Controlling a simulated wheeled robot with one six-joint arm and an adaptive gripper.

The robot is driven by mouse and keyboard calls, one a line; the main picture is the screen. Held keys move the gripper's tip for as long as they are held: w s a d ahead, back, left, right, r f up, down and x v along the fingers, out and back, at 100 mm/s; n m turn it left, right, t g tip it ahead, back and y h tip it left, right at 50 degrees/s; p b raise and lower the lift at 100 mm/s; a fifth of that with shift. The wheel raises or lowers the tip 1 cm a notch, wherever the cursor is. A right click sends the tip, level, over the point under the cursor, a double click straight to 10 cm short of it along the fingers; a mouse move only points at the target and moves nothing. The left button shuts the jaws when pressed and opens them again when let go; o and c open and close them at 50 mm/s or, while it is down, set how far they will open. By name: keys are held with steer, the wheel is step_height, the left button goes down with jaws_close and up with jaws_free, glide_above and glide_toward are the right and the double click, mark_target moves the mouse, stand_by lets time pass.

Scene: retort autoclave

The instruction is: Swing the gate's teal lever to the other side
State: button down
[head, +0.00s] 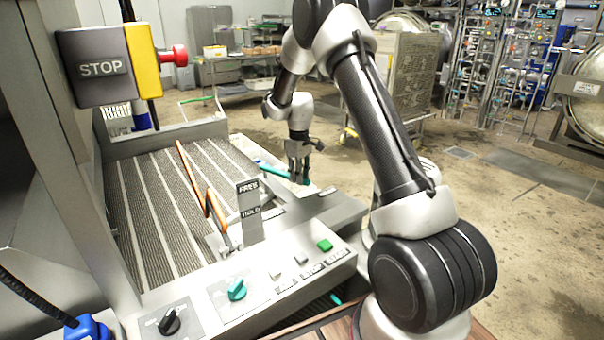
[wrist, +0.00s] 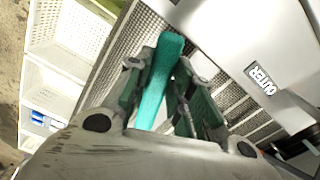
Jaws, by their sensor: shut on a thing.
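The teal lever (wrist: 160,82) runs up between the two fingers of my gripper (wrist: 158,92) in the wrist view, and the fingers are closed around it. In the head view my gripper (head: 299,178) points down at the far right edge of the ribbed conveyor. A short piece of the teal lever (head: 270,168) shows just left of the fingers there.
An orange bar (head: 196,185) crosses above the ribbed conveyor (head: 150,205). A FREE/HOLD sign (head: 249,208) stands behind the control panel, which has a teal knob (head: 237,289) and a green button (head: 324,245). Open floor lies to the right.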

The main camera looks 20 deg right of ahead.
steer(key=s+a+m, duration=0.1)
steer(key=a+m, duration=0.9)
steer(key=a, duration=0.3)
steer(key=shift+s+a, duration=0.15)
steer(key=c, duration=1.2)
jaws_free()
steer(key=shift+c, duration=0.2)
steer(key=shift+r, duration=0.1)
step_height(320, 180, up, 12)
